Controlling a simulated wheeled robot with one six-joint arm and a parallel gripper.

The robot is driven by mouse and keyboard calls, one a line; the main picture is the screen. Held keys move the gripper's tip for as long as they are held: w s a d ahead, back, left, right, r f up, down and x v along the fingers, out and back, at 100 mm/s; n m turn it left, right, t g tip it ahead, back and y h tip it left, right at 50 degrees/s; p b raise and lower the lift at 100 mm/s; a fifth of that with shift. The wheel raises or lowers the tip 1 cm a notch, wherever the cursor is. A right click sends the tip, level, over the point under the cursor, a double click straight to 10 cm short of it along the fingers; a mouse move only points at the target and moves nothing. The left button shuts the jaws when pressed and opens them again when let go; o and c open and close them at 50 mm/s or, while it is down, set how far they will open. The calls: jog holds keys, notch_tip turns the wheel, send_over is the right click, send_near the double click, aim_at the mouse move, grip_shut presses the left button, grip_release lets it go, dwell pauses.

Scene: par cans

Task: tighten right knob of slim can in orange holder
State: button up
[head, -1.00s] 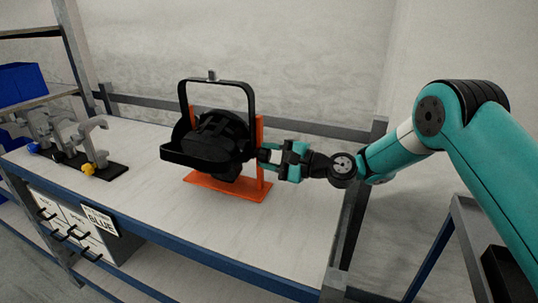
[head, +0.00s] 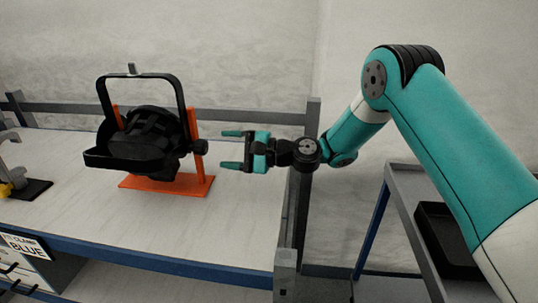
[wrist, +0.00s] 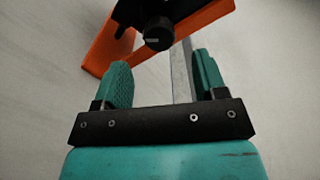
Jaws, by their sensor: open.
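The black slim can (head: 150,140) sits in the orange holder (head: 170,186) on the workbench, with its yoke raised above it. Its right knob (head: 200,147) sticks out at the holder's right post. In the wrist view the round black knob (wrist: 158,34) with a pale mark lies beyond the fingertips, roughly between them. My gripper (head: 231,149) is open and empty, to the right of the knob and apart from it, pointing left. Its two teal fingers also show in the wrist view (wrist: 162,78). The can's left knob is hidden.
The workbench (head: 120,220) has clear top in front of the holder and to its right. Grey clamps with a yellow knob (head: 6,189) stand at the far left. A rear rail (head: 240,115) runs behind. A grey cart with a black tray (head: 445,235) stands at the right.

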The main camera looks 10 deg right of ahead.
jog(key=b+v, duration=1.1)
jog(key=b, duration=1)
jog(key=shift+d, duration=0.2)
jog(key=shift+r, duration=0.1)
